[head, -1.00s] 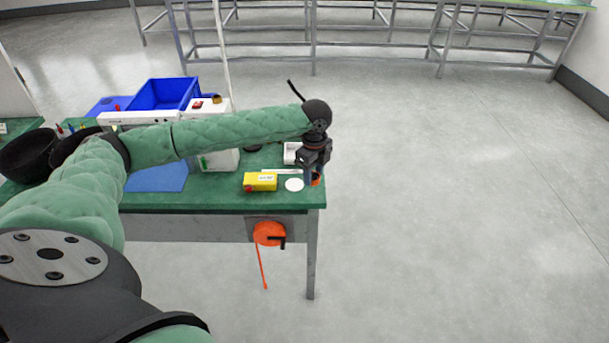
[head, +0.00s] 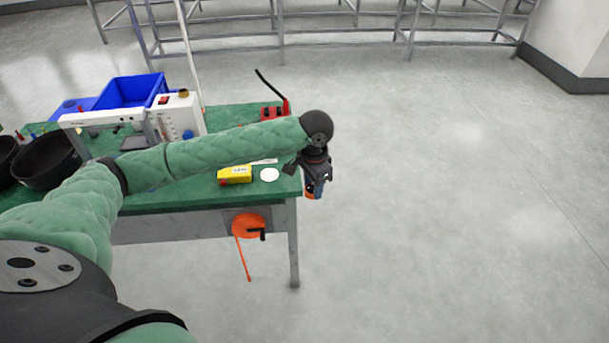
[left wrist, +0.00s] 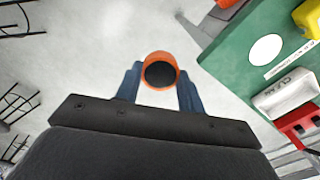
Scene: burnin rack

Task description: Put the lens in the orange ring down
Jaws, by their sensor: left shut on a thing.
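My left gripper (head: 314,190) is shut on the lens in the orange ring (left wrist: 161,70), which shows as a dark disc within an orange rim between the two blue fingers in the left wrist view. In the head view a bit of the orange ring (head: 309,195) shows below the fingers. The gripper holds it past the right edge of the green table (head: 215,196), over the floor. A white round disc (head: 270,174) lies flat on the table near that edge; it also shows in the left wrist view (left wrist: 266,49). My right gripper is not in view.
A yellow box (head: 234,175) lies left of the white disc. A white tray labelled CLEAN (left wrist: 287,93) and a red object (left wrist: 300,124) are near the table's edge. A blue bin (head: 130,91) stands at the back left. An orange reel (head: 248,226) hangs at the front.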

